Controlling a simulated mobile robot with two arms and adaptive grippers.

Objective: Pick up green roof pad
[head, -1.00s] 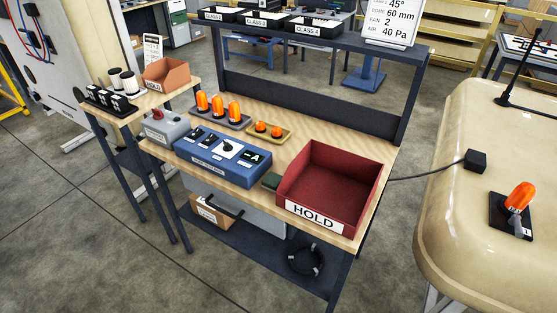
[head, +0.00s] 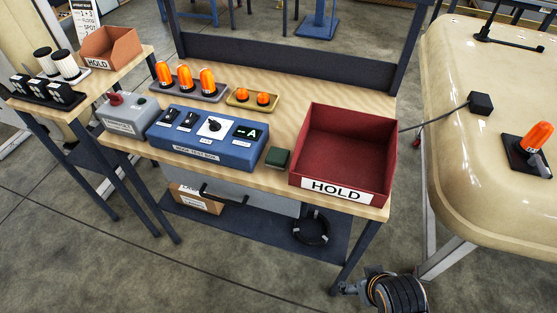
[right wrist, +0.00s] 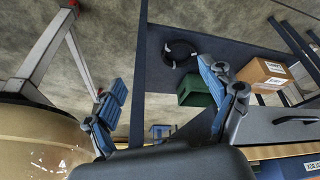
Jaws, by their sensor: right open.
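The green roof pad (head: 278,157) appears as a small dark green block on the wooden bench top. It lies between the blue switch box and the red HOLD tray, near the front edge. I cannot make it out surely in the right wrist view. My right gripper (right wrist: 163,85) is open and empty, its blue-padded fingers spread in front of the bench's lower part. In the head view, part of my right arm (head: 392,291) shows low at the bottom edge, below and right of the pad. My left gripper is not in view.
The red HOLD tray (head: 340,188) stands right of the pad, the blue switch box (head: 208,150) left. Orange lamps (head: 185,79) stand behind. A cream cab roof (head: 465,130) is at right. Below the bench, the right wrist view shows a green bin (right wrist: 197,91) and a black coil (right wrist: 180,51).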

